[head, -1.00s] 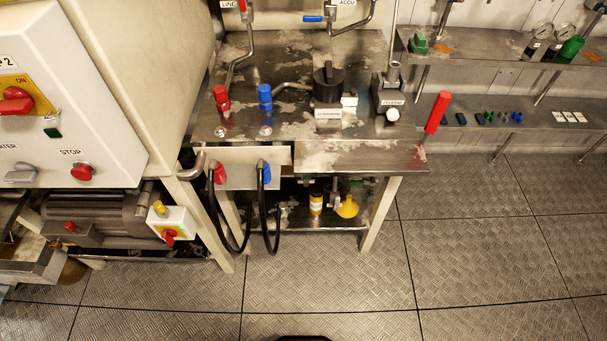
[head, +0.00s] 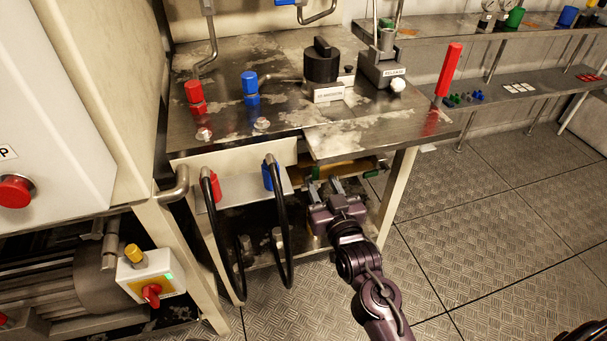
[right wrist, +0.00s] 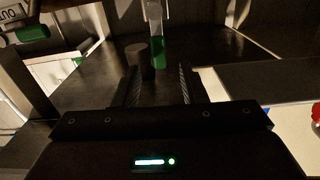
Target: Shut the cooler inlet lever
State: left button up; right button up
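My right gripper (head: 325,187) is under the front edge of the steel bench, its fingers pointing in toward the lower shelf. In the right wrist view the gripper (right wrist: 158,88) is open, with nothing between its fingertips. A lever with a green grip (right wrist: 158,53) and pale metal arm hangs just beyond the fingertips, roughly in line with the gap. I cannot tell if they touch. A second green grip (right wrist: 32,33) is at the upper left, by a sign reading OUT (right wrist: 10,16). No inlet label is readable. My left gripper is not in view.
The bench top (head: 225,130) overhangs my right gripper. Black hoses (head: 283,235) hang to its left and a pale bench leg (head: 398,190) stands to its right. A dark round post (right wrist: 138,58) stands beside the green grip.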

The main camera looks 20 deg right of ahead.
aim_at(317, 173)
jog(key=w+b, duration=0.1)
jog(key=w, duration=0.6)
jog(key=shift+w, duration=0.25)
grip_shut()
